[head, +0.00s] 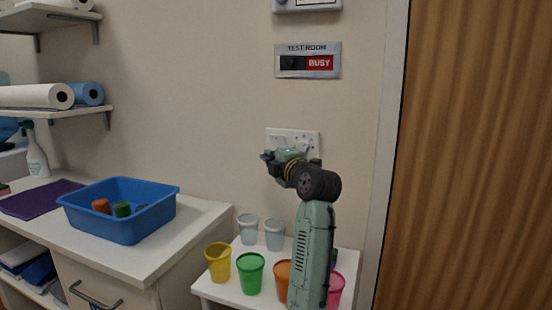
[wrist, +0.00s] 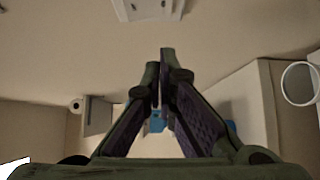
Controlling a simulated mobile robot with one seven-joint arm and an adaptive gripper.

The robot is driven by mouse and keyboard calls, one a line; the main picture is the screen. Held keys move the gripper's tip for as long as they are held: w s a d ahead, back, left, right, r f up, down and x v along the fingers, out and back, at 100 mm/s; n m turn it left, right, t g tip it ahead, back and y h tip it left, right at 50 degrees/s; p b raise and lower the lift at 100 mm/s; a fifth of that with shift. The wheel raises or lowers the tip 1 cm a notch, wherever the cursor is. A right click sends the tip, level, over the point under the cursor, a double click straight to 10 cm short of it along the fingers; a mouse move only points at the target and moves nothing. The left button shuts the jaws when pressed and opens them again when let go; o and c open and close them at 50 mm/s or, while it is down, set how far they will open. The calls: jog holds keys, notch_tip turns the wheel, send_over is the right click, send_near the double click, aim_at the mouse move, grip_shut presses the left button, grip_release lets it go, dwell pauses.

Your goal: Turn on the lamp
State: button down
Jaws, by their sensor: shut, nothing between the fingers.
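No lamp can be made out in either view. A white wall plate (head: 308,136) with switches or sockets is on the wall, partly hidden behind my arm in the head view. A pale plate-like fixture (wrist: 148,10) shows at the top edge of the wrist view; I cannot tell if it is the same plate. In the wrist view the fingers of my gripper (wrist: 160,60) are together and empty. Contact with the wall cannot be told.
Below my arm, a small white table (head: 219,290) holds several coloured cups, including a yellow cup (head: 218,263) and a green cup (head: 250,274). A blue tub (head: 125,228) stands on the left counter. A "BUSY" sign (head: 308,61) is above the plate. A wooden door (head: 475,150) is at right.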

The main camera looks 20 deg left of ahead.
jog(key=f+b+v, duration=0.1)
jog(key=b+v, duration=0.1)
jog(key=v, duration=0.6)
jog(key=shift+d, duration=0.15)
